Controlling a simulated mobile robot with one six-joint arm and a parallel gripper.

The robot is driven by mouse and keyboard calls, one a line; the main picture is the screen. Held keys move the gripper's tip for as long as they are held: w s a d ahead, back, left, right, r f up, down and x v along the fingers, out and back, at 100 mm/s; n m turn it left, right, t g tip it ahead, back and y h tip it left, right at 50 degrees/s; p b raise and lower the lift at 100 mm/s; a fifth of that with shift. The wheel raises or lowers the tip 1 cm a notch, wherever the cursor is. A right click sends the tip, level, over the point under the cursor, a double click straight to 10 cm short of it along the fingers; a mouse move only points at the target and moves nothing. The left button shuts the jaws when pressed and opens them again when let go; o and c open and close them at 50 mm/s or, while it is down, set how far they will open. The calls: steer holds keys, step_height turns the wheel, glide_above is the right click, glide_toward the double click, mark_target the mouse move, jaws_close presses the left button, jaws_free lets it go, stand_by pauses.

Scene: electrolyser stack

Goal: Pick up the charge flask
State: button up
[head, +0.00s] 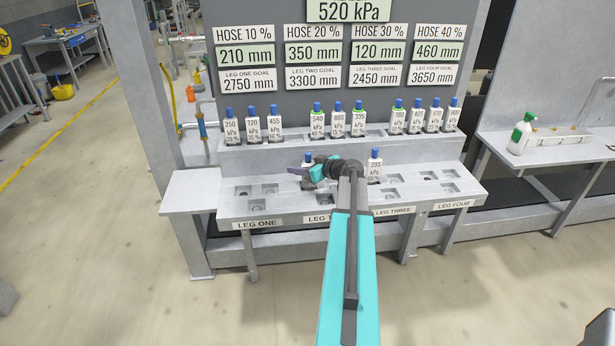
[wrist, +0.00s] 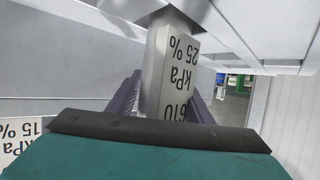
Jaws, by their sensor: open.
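Several white flasks with blue caps and kPa labels are in view; I cannot tell which is the charge flask. One flask, marked 610 kPa 25 %, stands between my jaws in the wrist view (wrist: 172,75). Its blue cap shows in the head view (head: 308,157) above the lower bench, its body mostly hidden by my gripper. My gripper (head: 304,172) is open, with its purple fingers (wrist: 165,98) on either side of that flask; contact is not clear. Another flask (head: 374,167) stands on the lower bench to the right.
Several flasks stand along the upper shelf (head: 290,144), including one marked 540 kPa (head: 317,123). The lower bench (head: 228,205) has empty square sockets and leg labels. A sign panel (head: 270,70) rises behind. A side table (head: 570,150) with a spray bottle (head: 522,133) stands right.

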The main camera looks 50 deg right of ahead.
steer(key=c, duration=1.2)
steer(key=shift+o, duration=0.2)
steer(key=shift+r, duration=0.15)
steer(key=f+b+v, duration=0.1)
steer(key=b+v, duration=0.6)
steer(key=v, duration=0.9)
steer(key=shift+s, duration=0.6)
steer(key=shift+d+f, duration=0.1)
steer(key=shift+f, duration=0.05)
